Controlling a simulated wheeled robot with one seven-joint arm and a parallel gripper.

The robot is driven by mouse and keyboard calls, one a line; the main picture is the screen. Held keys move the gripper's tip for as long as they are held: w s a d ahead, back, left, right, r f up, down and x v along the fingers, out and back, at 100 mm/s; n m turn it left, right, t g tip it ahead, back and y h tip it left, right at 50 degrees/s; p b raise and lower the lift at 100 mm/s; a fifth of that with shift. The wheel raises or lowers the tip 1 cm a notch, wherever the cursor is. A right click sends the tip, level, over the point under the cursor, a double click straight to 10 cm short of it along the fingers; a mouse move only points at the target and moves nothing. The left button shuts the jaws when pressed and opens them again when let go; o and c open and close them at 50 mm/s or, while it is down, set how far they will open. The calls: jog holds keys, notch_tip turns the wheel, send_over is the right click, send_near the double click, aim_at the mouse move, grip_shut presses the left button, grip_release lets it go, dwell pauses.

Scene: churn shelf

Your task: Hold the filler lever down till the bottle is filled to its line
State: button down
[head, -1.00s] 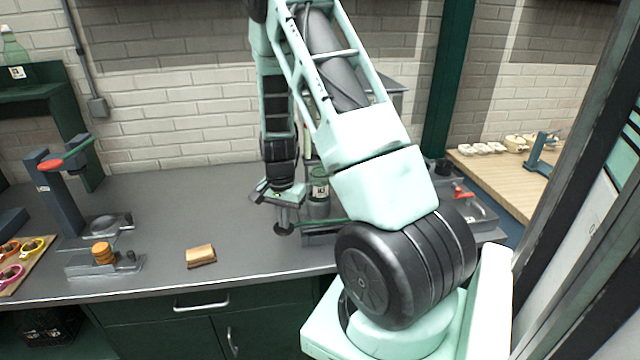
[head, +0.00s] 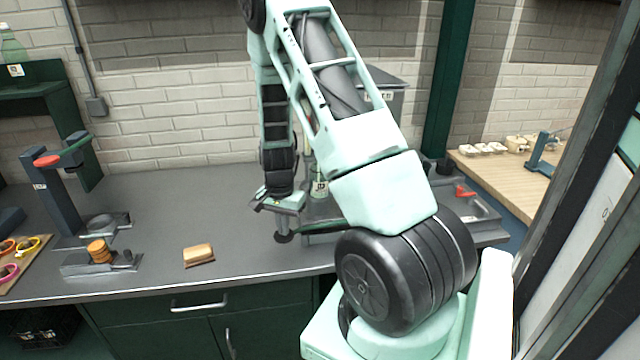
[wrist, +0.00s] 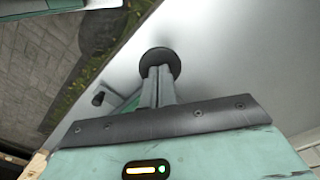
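My gripper (wrist: 158,72) is at the middle of the counter in the head view (head: 284,228). In the wrist view its two fingers lie side by side, shut, with nothing visible between them. A dark round pad (wrist: 161,62) sits right at the fingertips; it also shows below the gripper in the head view (head: 284,238). I cannot tell whether it is the lever's end or whether the fingers press on it.
A tan block (head: 198,255) lies on the grey counter (head: 165,215). A wooden bench (head: 490,170) is at right. My arm hides much of the filler area.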

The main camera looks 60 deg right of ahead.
dwell(0.3)
jog(key=shift+f+b, duration=0.55)
jog(key=shift+f, duration=0.25)
jog(key=shift+f+b, duration=0.4)
jog(key=shift+f, duration=0.1)
jog(key=shift+s+f, duration=0.2)
dwell(4.6)
jog(key=shift+r, duration=0.15)
dwell(0.6)
jog(key=shift+w+d+r+p, duration=0.1)
jog(key=shift+r+p, duration=0.75)
jog(key=shift+r, duration=0.35)
